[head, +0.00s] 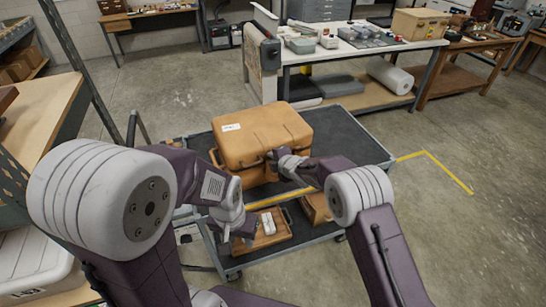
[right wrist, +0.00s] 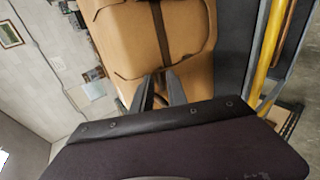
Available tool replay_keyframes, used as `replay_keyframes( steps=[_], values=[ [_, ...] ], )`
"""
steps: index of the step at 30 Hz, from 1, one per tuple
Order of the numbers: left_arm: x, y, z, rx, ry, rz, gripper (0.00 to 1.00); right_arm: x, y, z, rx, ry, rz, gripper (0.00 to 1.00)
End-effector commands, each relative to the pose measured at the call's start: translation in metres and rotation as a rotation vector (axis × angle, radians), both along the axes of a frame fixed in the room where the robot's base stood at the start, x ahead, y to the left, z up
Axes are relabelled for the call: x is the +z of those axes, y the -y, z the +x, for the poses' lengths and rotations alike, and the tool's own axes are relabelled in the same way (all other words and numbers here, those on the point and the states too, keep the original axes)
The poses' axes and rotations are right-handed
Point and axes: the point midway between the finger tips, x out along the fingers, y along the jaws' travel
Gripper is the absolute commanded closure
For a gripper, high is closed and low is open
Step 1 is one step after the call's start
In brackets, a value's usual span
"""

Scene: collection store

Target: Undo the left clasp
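A tan hard case (head: 262,132) with a white label stands closed on the cart, its front towards me. A dark strap-like strip runs across the case in the right wrist view (right wrist: 160,30). The left clasp is too small to make out in the head view. My right gripper (head: 277,160) is at the right part of the case's front; in the right wrist view its two fingers (right wrist: 160,78) are apart, tips close to the case. I cannot tell whether they touch it. My left gripper (head: 236,236) hangs low in front of the case, near a tan tray; its fingers are unclear.
The dark-topped cart (head: 345,140) has free room right of the case. A tan tray (head: 270,243) with a white item and a small brown box (head: 316,208) lie on its lower front. A white-topped workbench (head: 340,50) stands behind. Shelving is close on the left.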

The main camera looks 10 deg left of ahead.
Motion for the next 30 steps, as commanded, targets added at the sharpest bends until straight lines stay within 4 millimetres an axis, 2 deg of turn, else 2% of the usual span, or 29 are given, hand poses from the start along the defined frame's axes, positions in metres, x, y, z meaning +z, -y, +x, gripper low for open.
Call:
replay_keyframes(
  steps=[7, 8, 9, 10, 30],
  values=[
    [0.0001, 0.0000, 0.0000, 0.000, 0.000, 0.000, 0.64, -0.0011, -0.0010, 0.0011, 0.000, 0.001, 0.001, 0.81],
    [0.0001, 0.0000, -0.0001, 0.000, 0.000, 0.000, 0.64, -0.0011, -0.0010, 0.0011, 0.000, 0.001, 0.001, 0.84],
    [0.0001, 0.0000, -0.0001, 0.000, 0.000, 0.000, 0.64, -0.0011, -0.0010, 0.0011, 0.000, 0.001, 0.001, 0.95],
    [0.0001, 0.0000, -0.0001, 0.000, 0.000, 0.000, 0.64, -0.0011, -0.0010, 0.0011, 0.000, 0.001, 0.001, 1.00],
    [0.0002, 0.0000, 0.0000, 0.000, 0.000, 0.000, 0.64, -0.0006, -0.0007, 0.0011, 0.000, 0.001, 0.001, 1.00]
  ],
)
